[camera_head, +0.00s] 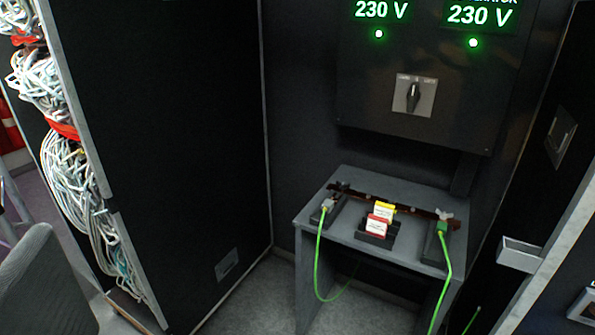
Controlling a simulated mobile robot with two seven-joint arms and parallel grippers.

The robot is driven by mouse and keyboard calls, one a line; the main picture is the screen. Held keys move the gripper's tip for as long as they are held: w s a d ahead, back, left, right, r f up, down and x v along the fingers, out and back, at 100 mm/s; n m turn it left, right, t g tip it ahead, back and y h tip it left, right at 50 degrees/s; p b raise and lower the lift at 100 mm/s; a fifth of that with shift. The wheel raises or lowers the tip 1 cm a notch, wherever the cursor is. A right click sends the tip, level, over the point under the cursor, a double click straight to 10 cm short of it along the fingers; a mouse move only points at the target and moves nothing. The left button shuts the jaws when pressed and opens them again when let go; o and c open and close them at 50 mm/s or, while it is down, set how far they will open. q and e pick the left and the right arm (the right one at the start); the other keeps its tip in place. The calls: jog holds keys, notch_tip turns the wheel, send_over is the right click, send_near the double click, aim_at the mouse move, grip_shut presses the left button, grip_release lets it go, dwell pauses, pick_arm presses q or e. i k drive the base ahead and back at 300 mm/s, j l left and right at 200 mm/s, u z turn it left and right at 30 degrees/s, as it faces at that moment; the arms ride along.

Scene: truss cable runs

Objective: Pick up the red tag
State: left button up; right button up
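The red tag (376,225) stands in a small dark holder (366,239) on the grey table, its white label facing me. A yellow tag (385,211) stands just behind it and a little to the right. Neither of my grippers shows in the head view, so nothing is seen touching the tags.
The small grey table (318,222) carries a brown bar (420,212) and dark blocks at both sides with green cables (317,265) hanging from them. A dark panel (430,60) with a rotary switch (413,95) hangs above. A chair (45,285) stands at lower left.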

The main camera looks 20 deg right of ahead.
aim_at(377, 226)
jog(key=z, duration=0.4)
jog(key=i+z, duration=0.15)
jog(key=z, duration=0.2)
jog(key=j+z, duration=0.1)
jog(key=z, duration=0.3)
jog(key=i+z, duration=0.1)
jog(key=z, duration=0.25)
jog(key=i+j+z, duration=0.2)
jog(key=j+z, duration=0.2)
jog(key=j, duration=0.15)
jog(key=i+j+z, duration=0.1)
jog(key=j+z, duration=0.15)
